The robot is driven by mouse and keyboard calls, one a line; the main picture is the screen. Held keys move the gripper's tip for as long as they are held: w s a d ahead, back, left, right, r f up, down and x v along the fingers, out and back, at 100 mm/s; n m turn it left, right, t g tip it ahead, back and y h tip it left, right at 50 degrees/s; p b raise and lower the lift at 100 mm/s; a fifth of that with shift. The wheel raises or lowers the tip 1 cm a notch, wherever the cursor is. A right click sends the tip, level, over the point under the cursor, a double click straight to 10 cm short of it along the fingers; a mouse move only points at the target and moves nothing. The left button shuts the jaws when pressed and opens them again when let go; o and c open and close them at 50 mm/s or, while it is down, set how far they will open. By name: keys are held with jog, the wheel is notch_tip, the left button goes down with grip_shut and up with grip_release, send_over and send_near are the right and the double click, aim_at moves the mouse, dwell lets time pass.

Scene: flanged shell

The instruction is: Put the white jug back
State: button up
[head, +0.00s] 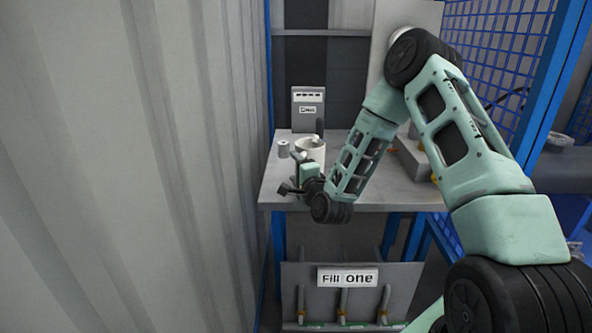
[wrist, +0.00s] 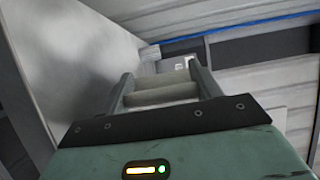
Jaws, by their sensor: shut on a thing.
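The white jug (head: 312,151) is at the left part of the grey table, just beyond my gripper (head: 304,160) in the head view. My gripper covers its lower front, so I cannot tell whether its base touches the table. In the wrist view the two fingers of my gripper (wrist: 163,82) close on a pale rounded part of the jug (wrist: 160,97). Most of the jug is out of sight there.
A grey box with a label (head: 308,108) stands behind, at the table's back. The grey table (head: 375,196) has a low grey block (head: 412,160) at right. A "Fill one" sign (head: 347,278) hangs below. A corrugated wall rises at left.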

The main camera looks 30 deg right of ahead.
jog(key=o, duration=1.5)
jog(key=shift+c, duration=0.2)
jog(key=shift+r, duration=0.2)
jog(key=s+a, duration=0.2)
jog(key=s, duration=1)
jog(key=shift+p, duration=0.3)
jog(key=shift+w+f, duration=0.1)
